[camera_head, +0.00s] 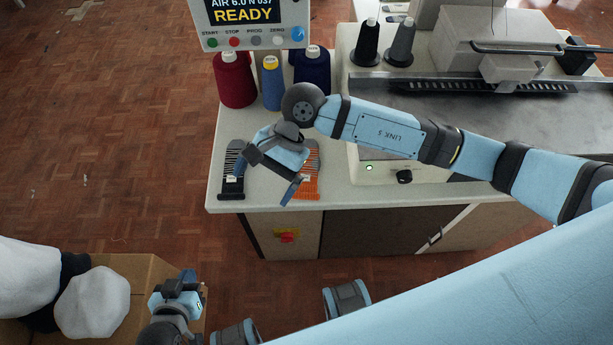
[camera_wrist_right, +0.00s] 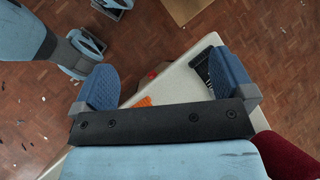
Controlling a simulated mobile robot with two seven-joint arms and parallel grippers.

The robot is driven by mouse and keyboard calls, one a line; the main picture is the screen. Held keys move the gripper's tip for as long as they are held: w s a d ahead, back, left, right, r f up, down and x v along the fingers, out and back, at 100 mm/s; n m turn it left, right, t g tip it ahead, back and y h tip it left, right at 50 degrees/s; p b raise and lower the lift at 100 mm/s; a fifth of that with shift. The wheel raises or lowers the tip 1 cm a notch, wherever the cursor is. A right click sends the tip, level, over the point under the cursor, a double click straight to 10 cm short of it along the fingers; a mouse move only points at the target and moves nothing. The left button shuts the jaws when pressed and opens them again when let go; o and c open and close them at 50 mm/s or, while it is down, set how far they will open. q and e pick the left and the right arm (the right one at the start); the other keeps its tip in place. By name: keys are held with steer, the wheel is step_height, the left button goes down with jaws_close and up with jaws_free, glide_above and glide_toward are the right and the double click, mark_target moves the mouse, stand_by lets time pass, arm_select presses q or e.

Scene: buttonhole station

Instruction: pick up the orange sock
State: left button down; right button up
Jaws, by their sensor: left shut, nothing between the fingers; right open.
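The orange sock (camera_head: 309,183) lies on the table's front part, with grey-black stripes at its far end. My right gripper partly hides it in the head view. In the right wrist view only a small orange patch of the sock (camera_wrist_right: 144,101) shows beside the left finger, above the dark gripper bar. A black sock (camera_head: 232,178) lies to its left; it also shows in the right wrist view (camera_wrist_right: 204,66). My right gripper (camera_head: 266,177) is open and empty, over the table between the two socks.
Thread cones, including a red one (camera_head: 234,80) and a blue one (camera_head: 273,84), stand behind the socks under a control panel (camera_head: 250,38). The sewing machine (camera_head: 470,50) fills the right. A cardboard box (camera_head: 143,285) with white and black bundles is at lower left.

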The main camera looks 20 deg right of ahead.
steer(key=w+d+f+n+t+h+b, duration=0.2)
steer(key=w+d+n+t+h, duration=0.2)
steer(key=w+d+h, duration=0.5)
steer(key=y, duration=0.2)
glide_above(307, 175)
steer(key=f, duration=0.8)
steer(key=shift+a+f+p, duration=0.15)
steer(key=shift+a+p, duration=0.2)
steer(key=shift+d+f, duration=0.2)
steer(key=shift+f, duration=1.15)
steer(key=shift+d+f, duration=0.2)
steer(key=shift+f, duration=1.1)
steer(key=c, duration=0.9)
